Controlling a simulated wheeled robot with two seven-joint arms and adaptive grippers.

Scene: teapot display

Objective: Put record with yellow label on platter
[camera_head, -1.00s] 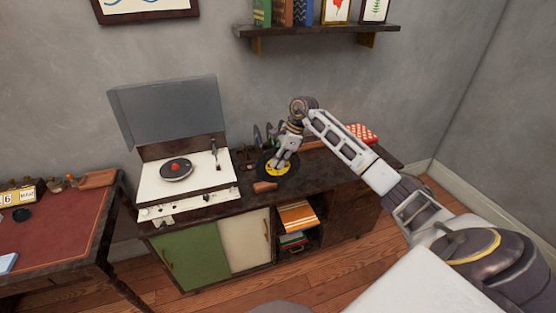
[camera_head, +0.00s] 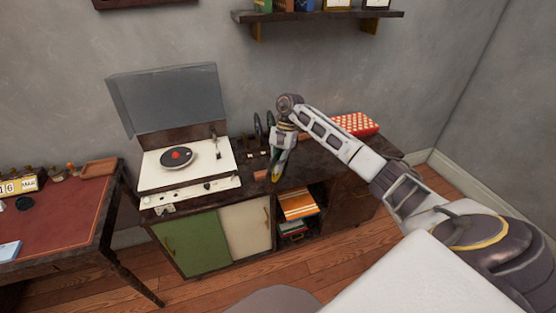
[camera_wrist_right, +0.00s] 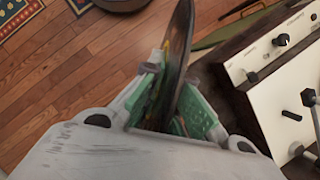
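The record with the yellow label (camera_wrist_right: 181,45) is between the fingers of my right gripper (camera_wrist_right: 176,108), seen nearly edge-on in the right wrist view. In the head view the right gripper (camera_head: 281,160) holds it tilted steeply near the cabinet's front edge, to the right of the record player; its yellow label barely shows. The cream record player (camera_head: 205,175) has its grey lid up. Its dark platter (camera_head: 190,158) carries a small red piece (camera_head: 178,155) near the middle. The record player's edge and knobs show at the right of the wrist view. My left gripper is out of view.
Upright discs (camera_head: 258,128) stand in a rack behind my right gripper. A small brown object (camera_head: 261,175) lies on the cabinet top beside it. A red and white dotted box (camera_head: 357,124) is at the back right. A red-topped desk (camera_head: 60,215) is left.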

